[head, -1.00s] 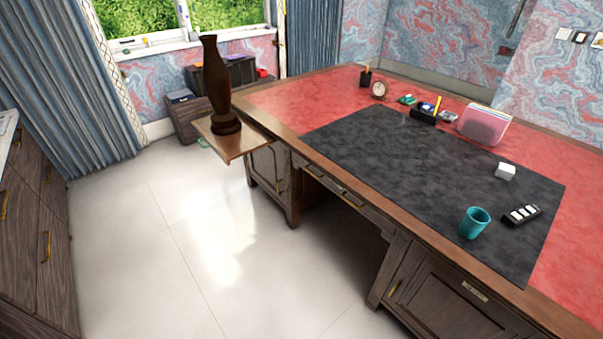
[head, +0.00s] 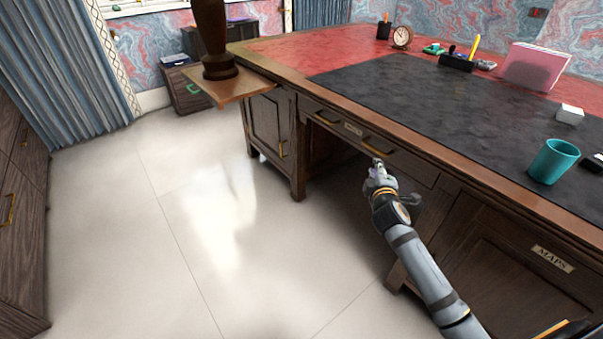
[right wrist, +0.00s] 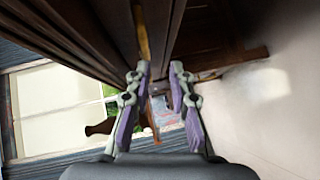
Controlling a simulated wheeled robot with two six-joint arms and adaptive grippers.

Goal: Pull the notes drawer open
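The notes drawer (head: 338,126) is a dark wood front under the desk's top edge. It looks closed. It has a small label plate (head: 353,130), too small to read surely, and two brass bar handles, a left one (head: 325,118) and a right one (head: 377,148). My right gripper (head: 377,163) is just below and in front of the right handle. In the right wrist view its fingers (right wrist: 159,72) are apart with nothing between them, and a brass handle (right wrist: 142,35) shows beyond the left fingertip. I cannot tell whether they touch. My left gripper is not in view.
The desk has a cupboard door marked MAPS (head: 510,290) at lower right and another door (head: 268,132) at left. A side leaf (head: 235,88) bearing a dark vase (head: 212,40) juts out left. A teal cup (head: 553,162) stands near the desk's front edge. The floor (head: 190,220) is clear.

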